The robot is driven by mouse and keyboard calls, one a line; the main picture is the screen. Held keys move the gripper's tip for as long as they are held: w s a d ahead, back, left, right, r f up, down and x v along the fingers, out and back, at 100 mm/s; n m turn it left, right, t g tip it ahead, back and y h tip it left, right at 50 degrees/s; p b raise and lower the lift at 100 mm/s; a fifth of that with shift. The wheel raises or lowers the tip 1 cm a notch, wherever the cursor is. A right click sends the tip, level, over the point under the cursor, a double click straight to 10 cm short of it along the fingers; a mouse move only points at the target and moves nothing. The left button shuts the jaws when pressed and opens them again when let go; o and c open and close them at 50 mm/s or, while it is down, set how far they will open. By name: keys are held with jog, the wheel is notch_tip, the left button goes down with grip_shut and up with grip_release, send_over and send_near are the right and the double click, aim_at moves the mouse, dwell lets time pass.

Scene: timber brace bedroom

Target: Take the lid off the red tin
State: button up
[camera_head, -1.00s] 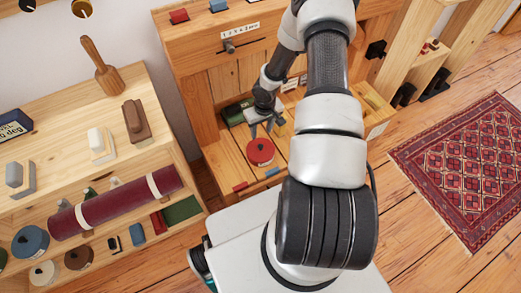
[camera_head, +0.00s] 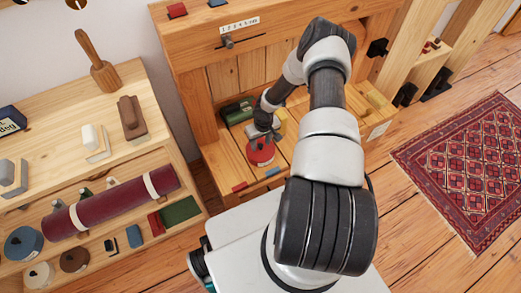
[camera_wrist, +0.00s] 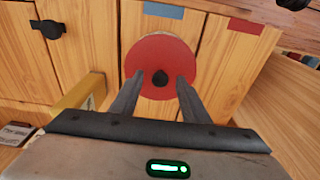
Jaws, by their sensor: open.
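The red tin (camera_head: 260,155) stands on the wooden shelf of the bench, close to its front edge. In the wrist view, its round red lid (camera_wrist: 160,55) is seen from above, with a small dark knob (camera_wrist: 160,79) near the fingers. My gripper (camera_wrist: 160,82) is open, with one finger on each side of the knob and a gap to it on both sides. In the head view, my gripper (camera_head: 264,138) is right over the tin and hides part of its top. I cannot tell whether the fingers touch the lid.
A green box (camera_head: 237,111) and a yellow block (camera_head: 280,125) sit behind the tin. Red and blue tabs mark the shelf's front edge. A low shelf unit (camera_head: 75,115) with tools and a maroon roll (camera_head: 110,204) is at left; a patterned rug (camera_head: 465,165) lies at right.

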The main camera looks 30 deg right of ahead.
grip_shut()
